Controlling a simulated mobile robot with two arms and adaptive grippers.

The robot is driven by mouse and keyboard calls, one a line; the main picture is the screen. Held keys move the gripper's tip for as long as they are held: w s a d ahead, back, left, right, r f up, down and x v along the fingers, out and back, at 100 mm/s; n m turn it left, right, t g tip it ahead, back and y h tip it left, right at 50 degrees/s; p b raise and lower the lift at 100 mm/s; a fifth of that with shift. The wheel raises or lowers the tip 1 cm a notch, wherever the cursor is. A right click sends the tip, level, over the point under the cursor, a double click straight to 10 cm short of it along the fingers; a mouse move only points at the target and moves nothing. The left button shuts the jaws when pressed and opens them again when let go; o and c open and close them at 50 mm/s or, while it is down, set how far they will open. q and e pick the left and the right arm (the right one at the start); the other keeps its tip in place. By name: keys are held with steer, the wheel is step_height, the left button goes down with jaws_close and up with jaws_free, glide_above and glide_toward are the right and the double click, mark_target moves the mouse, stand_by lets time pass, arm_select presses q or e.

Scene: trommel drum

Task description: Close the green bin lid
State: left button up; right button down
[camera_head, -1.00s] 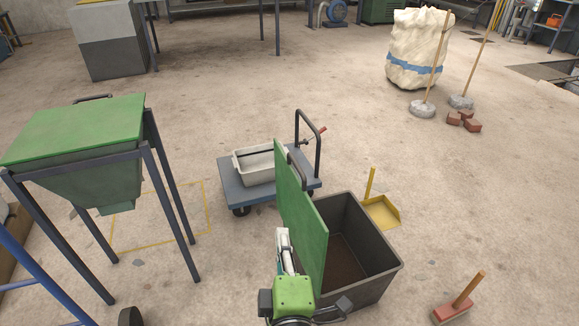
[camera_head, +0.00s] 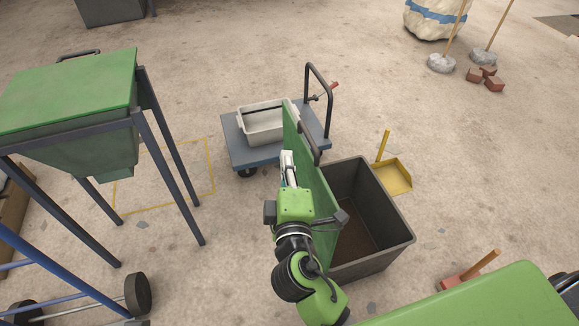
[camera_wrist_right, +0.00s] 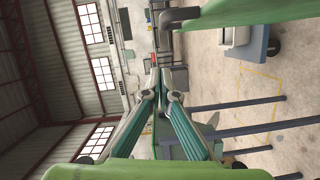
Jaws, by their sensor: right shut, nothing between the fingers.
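The green bin lid (camera_head: 318,195) stands roughly upright along the left side of the dark grey bin (camera_head: 398,240), whose top is open. A dark bar handle (camera_head: 308,148) shows near the lid's far end. My right gripper (camera_head: 289,160) is beside the lid's left, outer face, shut and empty; I cannot tell whether it touches the lid. In the right wrist view the gripper's fingertips (camera_wrist_right: 161,75) meet just below a dark handle (camera_wrist_right: 180,15), and a green panel (camera_wrist_right: 265,12), likely the lid, fills the upper right. My left gripper is not in view.
A blue trolley (camera_head: 240,153) with a grey tub (camera_head: 262,125) stands behind the lid. A green-topped hopper (camera_head: 65,95) on legs is at left. A yellow dustpan (camera_head: 395,177) lies right of the bin, and a brush (camera_head: 470,270) lies nearer.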

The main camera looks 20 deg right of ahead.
steer(key=w+d+f, duration=0.1)
steer(key=w+d, duration=0.4)
stand_by(0.5)
